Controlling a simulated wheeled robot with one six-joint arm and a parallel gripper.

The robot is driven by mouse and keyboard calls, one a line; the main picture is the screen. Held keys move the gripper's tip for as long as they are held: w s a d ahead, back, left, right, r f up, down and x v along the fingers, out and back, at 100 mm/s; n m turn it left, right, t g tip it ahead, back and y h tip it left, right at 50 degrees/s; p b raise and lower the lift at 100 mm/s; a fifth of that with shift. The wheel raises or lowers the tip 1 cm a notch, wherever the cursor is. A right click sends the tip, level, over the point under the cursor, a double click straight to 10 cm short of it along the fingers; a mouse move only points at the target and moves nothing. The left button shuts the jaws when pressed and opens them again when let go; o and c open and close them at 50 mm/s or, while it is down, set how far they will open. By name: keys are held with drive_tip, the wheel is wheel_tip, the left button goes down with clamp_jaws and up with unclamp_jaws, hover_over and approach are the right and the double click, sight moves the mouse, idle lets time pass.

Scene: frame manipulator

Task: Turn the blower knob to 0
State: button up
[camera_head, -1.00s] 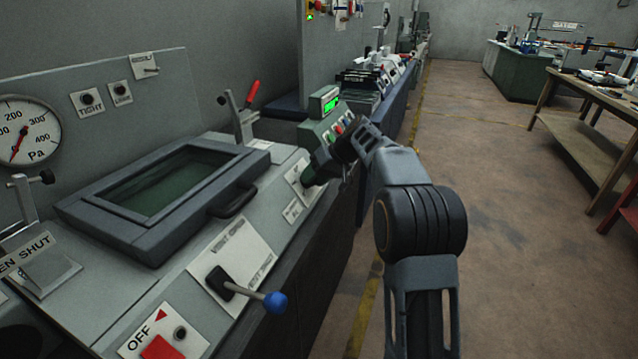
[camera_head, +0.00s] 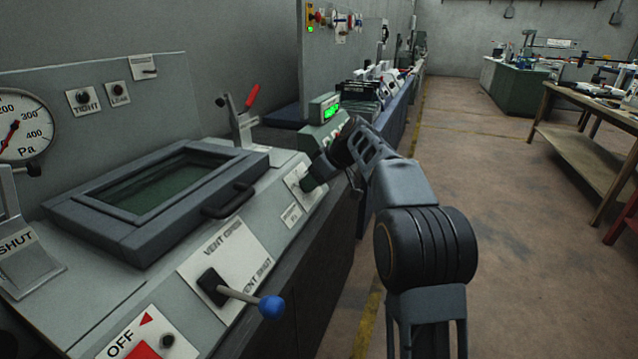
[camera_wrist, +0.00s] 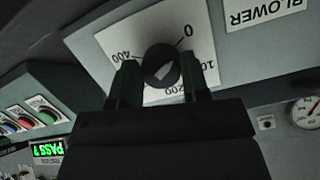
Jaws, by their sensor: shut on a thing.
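The blower knob (camera_wrist: 161,64) is round and dark, with a pale mark on its face that is too dim for me to tell which end points where. It sits on a white dial plate (camera_wrist: 100,38) with upside-down numbers; the 0 is just up and right of the knob. The BLOWER label (camera_wrist: 265,14) is at the upper right. My gripper (camera_wrist: 160,76) has one finger on each side of the knob and is shut on it. In the head view my gripper (camera_head: 318,172) covers the knob and part of the dial plate (camera_head: 296,184).
A hatch with a handle (camera_head: 228,201) lies left of my gripper. A vent lever with a blue ball (camera_head: 271,307) stands nearer. A green control box (camera_head: 326,108) is just beyond my gripper. The floor (camera_head: 470,200) to the right is clear.

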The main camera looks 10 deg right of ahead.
drive_tip(key=shift+a+f, duration=0.1)
drive_tip(key=shift+f, duration=0.1)
drive_tip(key=o, duration=0.8)
drive_tip(key=shift+a, duration=0.1)
drive_tip(key=shift+c, duration=0.2)
drive_tip(key=shift+o, duration=0.8)
drive_tip(key=shift+r, duration=0.1)
drive_tip(key=shift+r, duration=0.1)
drive_tip(key=p+v, duration=0.3)
drive_tip(key=v, duration=1)
drive_tip(key=shift+d+r, duration=0.25)
drive_tip(key=shift+d, duration=0.15)
drive_tip(key=shift+s, duration=0.15)
